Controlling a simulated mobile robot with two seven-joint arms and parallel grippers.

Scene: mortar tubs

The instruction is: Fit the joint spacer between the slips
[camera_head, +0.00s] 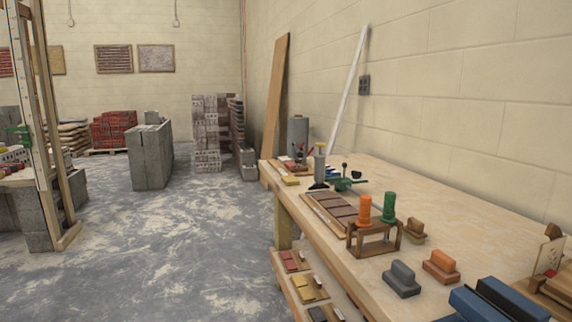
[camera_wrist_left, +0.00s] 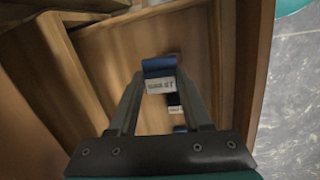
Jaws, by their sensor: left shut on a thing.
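In the left wrist view my left gripper (camera_wrist_left: 160,82) is shut on a blue piece with a white printed label, which looks like a joint spacer (camera_wrist_left: 158,66). Its label faces the camera but is too small to read fully. A second white label (camera_wrist_left: 175,109) and another bit of blue (camera_wrist_left: 180,129) show beyond it, between the fingers. In the head view a row of brown slips (camera_head: 335,207) lies on a board on the workbench. The gaps between them are too small to judge. Neither gripper shows in the head view.
Wooden boards (camera_wrist_left: 95,70) surround my left gripper closely; grey floor (camera_wrist_left: 296,95) shows at right. On the workbench (camera_head: 480,215), a rack (camera_head: 375,241) with orange and green handles stands before the slips. A low shelf (camera_head: 290,282) holds small items.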

